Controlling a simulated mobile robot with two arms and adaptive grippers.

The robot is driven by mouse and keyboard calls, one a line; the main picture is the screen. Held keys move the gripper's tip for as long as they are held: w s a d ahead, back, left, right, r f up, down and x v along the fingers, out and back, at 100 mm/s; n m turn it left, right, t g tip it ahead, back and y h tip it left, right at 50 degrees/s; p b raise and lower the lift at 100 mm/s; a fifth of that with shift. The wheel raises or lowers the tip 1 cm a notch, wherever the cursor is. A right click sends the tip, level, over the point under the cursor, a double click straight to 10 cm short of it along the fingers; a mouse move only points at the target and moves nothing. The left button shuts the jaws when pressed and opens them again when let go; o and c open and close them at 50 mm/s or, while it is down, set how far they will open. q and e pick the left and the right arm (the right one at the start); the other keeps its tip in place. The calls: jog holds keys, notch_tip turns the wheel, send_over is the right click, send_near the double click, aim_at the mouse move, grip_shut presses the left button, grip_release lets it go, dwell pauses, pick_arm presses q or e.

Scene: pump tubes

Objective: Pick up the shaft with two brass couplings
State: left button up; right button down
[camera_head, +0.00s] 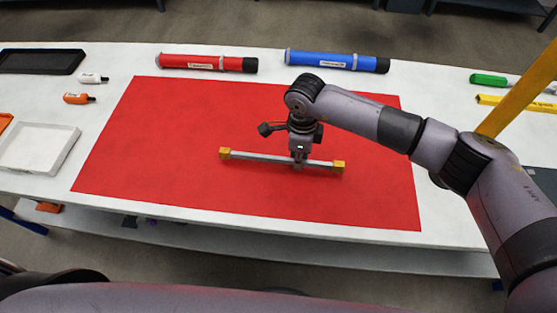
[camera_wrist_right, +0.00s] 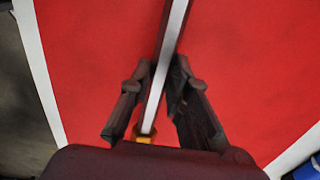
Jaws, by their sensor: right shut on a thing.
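The shaft (camera_head: 262,157) is a thin grey bar with a brass coupling (camera_head: 225,153) at its left end and another brass coupling (camera_head: 338,167) at its right end. It is over the red mat (camera_head: 150,150); I cannot tell whether it touches the mat. My right gripper (camera_head: 299,162) points down and is shut on the shaft, right of its middle. In the right wrist view the shaft (camera_wrist_right: 168,50) runs between the two fingers (camera_wrist_right: 162,95), with one brass coupling (camera_wrist_right: 143,139) partly showing near the palm. My left gripper is not in view.
A red tube (camera_head: 205,63) and a blue tube (camera_head: 335,60) lie along the table's back. A black tray (camera_head: 40,61), a white tray (camera_head: 38,148) and small bottles are at left. A green-ended marker (camera_head: 490,79) and a yellow bar (camera_head: 490,100) lie at right. The mat around the shaft is clear.

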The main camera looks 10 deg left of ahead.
jog(key=shift+r+p, duration=1.05)
jog(key=shift+r, duration=1.75)
